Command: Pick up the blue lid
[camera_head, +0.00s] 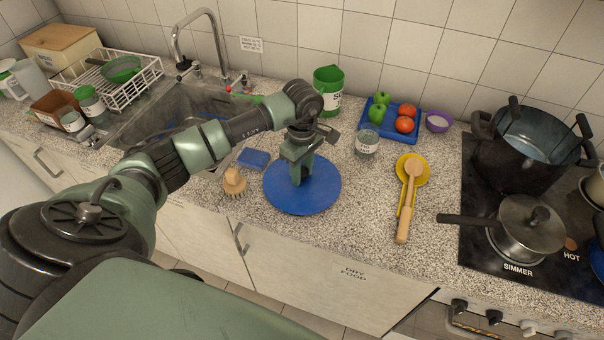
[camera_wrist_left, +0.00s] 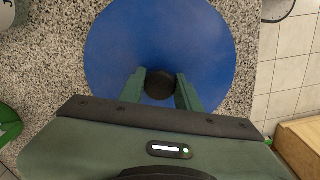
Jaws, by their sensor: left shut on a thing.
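The blue lid (camera_head: 318,191) is a flat round disc at the front of the granite counter in the head view. In the left wrist view the blue lid (camera_wrist_left: 160,35) fills the upper middle, with a round black knob (camera_wrist_left: 159,85) at its centre. My left gripper (camera_head: 301,178) points down over the middle of the lid. In the left wrist view the left gripper (camera_wrist_left: 160,88) has its two fingers on either side of the knob, shut on it. I cannot tell whether the lid touches the counter. My right gripper is not in view.
A wooden brush (camera_head: 234,182) and a blue sponge (camera_head: 254,158) lie left of the lid. A glass jar (camera_head: 367,144), a blue tray (camera_head: 388,134) of produce and a yellow spoon rest (camera_head: 424,168) stand to the right. The stove (camera_head: 480,251) holds pots. The sink (camera_head: 160,128) is at the left.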

